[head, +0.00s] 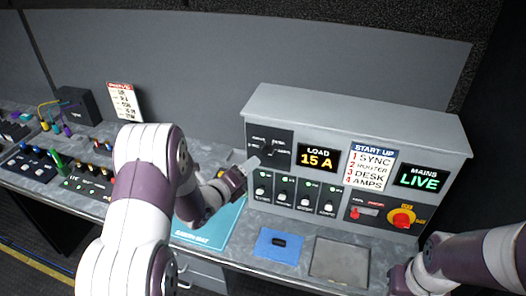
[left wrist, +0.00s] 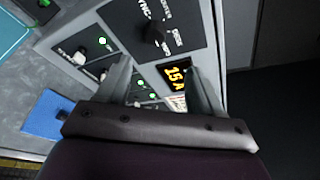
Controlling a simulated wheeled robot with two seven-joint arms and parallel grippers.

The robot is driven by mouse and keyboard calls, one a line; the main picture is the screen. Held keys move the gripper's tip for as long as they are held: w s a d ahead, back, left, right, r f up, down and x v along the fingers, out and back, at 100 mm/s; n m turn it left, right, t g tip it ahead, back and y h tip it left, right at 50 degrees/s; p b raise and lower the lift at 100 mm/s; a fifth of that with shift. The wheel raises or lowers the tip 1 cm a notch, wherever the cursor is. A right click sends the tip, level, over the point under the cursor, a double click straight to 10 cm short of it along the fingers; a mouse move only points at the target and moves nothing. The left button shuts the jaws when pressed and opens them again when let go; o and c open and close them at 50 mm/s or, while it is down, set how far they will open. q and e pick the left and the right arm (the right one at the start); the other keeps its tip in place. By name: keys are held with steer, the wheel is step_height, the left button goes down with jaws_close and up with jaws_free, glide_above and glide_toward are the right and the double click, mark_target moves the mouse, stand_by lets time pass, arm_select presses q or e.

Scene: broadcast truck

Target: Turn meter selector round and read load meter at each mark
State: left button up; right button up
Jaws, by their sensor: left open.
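The meter selector is a black knob (head: 269,149) on a dark plate at the panel's upper left. In the left wrist view the knob (left wrist: 155,33) stands just beyond my fingertips, with small labels around it, one reading SYNC. I cannot tell which mark it points to. The load meter (head: 319,158) shows 15 A in yellow; it also shows, tilted, between my fingers in the left wrist view (left wrist: 175,77). My left gripper (head: 251,166) is open and empty, in front of the panel just below the selector. My right gripper (head: 399,280) is at the lower right, its fingers not clear.
Several toggle switches (head: 285,190) with green lamps sit below the selector. A START UP card (head: 371,165), a MAINS display (head: 417,178) reading LIVE and a red rotary switch (head: 402,219) on yellow are to the right. A blue mat (head: 278,247) and grey pad (head: 340,262) lie on the counter.

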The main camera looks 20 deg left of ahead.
mark_target(265, 154)
arm_select(q)
steer(key=p+x, duration=0.1)
steer(key=x, duration=0.2)
steer(key=a+p+x, duration=0.1)
steer(key=x, duration=0.3)
steer(key=p+x, duration=0.1)
steer(key=x, duration=0.2)
steer(key=shift+w+a+f+p, duration=0.1)
steer(key=shift+w+f+p, duration=0.1)
steer(key=shift+w+p, duration=0.15)
steer(key=shift+w+d, duration=0.15)
steer(key=shift+d, duration=0.35)
steer(key=shift+w+a+f, duration=0.15)
steer(key=shift+w+f, duration=0.05)
steer(key=shift+w, duration=0.15)
steer(key=shift+c, duration=0.6)
steer(key=shift+f, duration=0.1)
steer(key=c, duration=0.9)
arm_select(e)
steer(key=r, duration=0.1)
steer(key=w+r, duration=0.1)
steer(key=r, duration=0.2)
steer(key=shift+w+a+r, duration=0.25)
steer(key=shift+w+r, duration=0.1)
